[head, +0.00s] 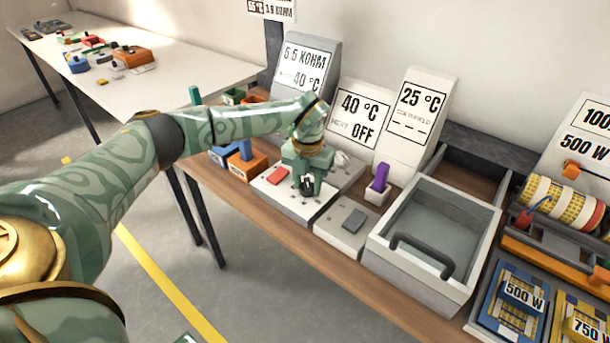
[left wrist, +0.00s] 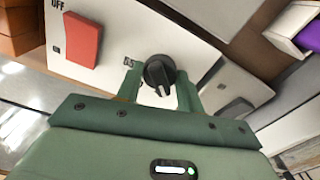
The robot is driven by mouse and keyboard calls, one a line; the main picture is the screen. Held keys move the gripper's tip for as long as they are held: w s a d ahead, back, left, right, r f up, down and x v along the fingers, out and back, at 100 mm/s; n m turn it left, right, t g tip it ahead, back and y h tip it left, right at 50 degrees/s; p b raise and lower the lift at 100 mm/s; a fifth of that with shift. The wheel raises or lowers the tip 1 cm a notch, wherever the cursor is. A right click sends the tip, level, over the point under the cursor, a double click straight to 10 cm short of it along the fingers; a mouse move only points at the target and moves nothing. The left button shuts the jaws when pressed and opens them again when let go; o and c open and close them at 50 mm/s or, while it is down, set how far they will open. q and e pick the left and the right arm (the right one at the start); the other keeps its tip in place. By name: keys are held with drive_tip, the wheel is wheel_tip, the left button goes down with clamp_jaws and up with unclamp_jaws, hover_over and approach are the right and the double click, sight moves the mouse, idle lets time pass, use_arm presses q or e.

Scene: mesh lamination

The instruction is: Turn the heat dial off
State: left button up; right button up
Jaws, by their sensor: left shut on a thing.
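The heat dial (left wrist: 159,73) is a black round knob on a white panel (left wrist: 130,25); it shows in the left wrist view. My left gripper (left wrist: 158,88) is shut on it, with a green finger on each side. In the head view my left gripper (head: 307,184) points down onto the white panel (head: 272,194) and mostly hides the dial. A red rocker switch (left wrist: 83,40) sits on the same panel, with the word OFF near it. A sign (head: 359,117) behind reads 40 °C and OFF.
A grey drawer (head: 435,215) with a dark handle stands to the right. A purple block (head: 380,177) stands in a white holder. A box with a grey button (head: 353,220) is close to my gripper's right. Signs reading 5.5 KOHM (head: 303,68) and 25 °C (head: 418,110) stand behind.

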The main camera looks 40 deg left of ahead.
sight(307, 182)
use_arm(q)
drive_tip(key=n+p, duration=0.3)
drive_tip(key=shift+r, duration=0.3)
drive_tip(key=shift+f+n+p, duration=0.2)
drive_tip(key=shift+n+p, duration=0.9)
drive_tip(key=shift+n, duration=0.4)
use_arm(e)
wheel_tip(307, 182, up, 6)
drive_tip(key=w, duration=0.1)
drive_tip(key=shift+w, duration=0.35)
use_arm(q)
drive_tip(key=shift+w, duration=0.1)
drive_tip(key=o, duration=1)
use_arm(e)
drive_tip(key=shift+a, duration=0.1)
use_arm(q)
wheel_tip(307, 182, up, 16)
drive_tip(key=p, duration=0.3)
drive_tip(key=shift+r, duration=0.1)
use_arm(e)
drive_tip(key=r, duration=0.3)
drive_tip(key=shift+w+r+t, duration=0.1)
drive_tip(key=shift+w+t, duration=0.2)
drive_tip(key=shift+w, duration=0.05)
drive_tip(key=shift+s, duration=0.1)
